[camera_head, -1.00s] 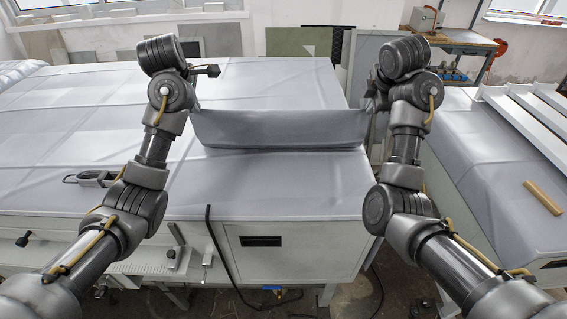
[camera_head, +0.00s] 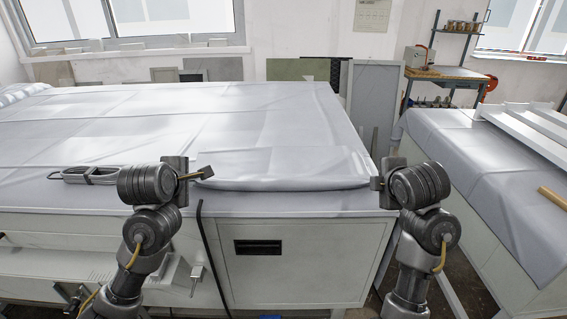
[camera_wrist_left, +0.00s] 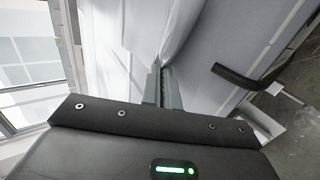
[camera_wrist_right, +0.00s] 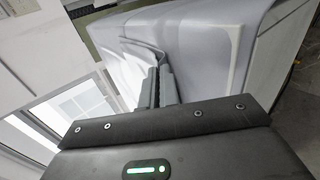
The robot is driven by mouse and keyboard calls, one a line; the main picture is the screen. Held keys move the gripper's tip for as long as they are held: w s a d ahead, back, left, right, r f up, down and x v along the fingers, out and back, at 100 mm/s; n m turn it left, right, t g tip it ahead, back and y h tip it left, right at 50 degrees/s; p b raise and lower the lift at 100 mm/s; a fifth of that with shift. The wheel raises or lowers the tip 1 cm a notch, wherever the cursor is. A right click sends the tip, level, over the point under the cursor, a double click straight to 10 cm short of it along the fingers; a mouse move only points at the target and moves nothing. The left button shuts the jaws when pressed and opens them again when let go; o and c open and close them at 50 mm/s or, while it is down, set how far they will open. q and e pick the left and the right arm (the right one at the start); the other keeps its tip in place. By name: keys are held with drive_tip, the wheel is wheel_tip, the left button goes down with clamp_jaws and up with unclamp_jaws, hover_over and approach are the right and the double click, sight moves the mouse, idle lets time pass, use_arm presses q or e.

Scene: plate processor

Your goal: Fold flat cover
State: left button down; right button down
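The flat cover (camera_head: 285,166) is a pale grey sheet on the large table-like machine. Its near part is folded over into a flap lying low on the top, with a rounded fold along the front. My left gripper (camera_head: 206,173) is at the flap's left end, its narrow fingers (camera_wrist_left: 163,84) close together on the cloth. My right gripper (camera_head: 375,183) is at the flap's right end, its fingers (camera_wrist_right: 157,86) also close together with cloth at the tips. The cloth right between the fingertips is partly hidden in both wrist views.
A black cable (camera_head: 203,235) hangs down the machine's front (camera_head: 305,262). A second covered machine (camera_head: 480,165) stands at right, with a gap between, and carries a wooden stick (camera_head: 554,198). A shelf bench (camera_head: 447,75) stands behind.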

use_arm(q)
drive_tip(key=shift+s, duration=0.3)
use_arm(e)
drive_tip(key=shift+s, duration=0.3)
use_arm(q)
drive_tip(key=c, duration=1.8)
unclamp_jaws()
drive_tip(key=shift+w, duration=0.15)
drive_tip(key=shift+c, duration=0.2)
use_arm(e)
drive_tip(key=c, duration=1.8)
unclamp_jaws()
drive_tip(key=shift+w, duration=0.2)
drive_tip(key=shift+c, duration=0.2)
use_arm(q)
drive_tip(key=o, duration=0.5)
use_arm(e)
drive_tip(key=o, duration=0.5)
drive_tip(key=shift+s, duration=0.1)
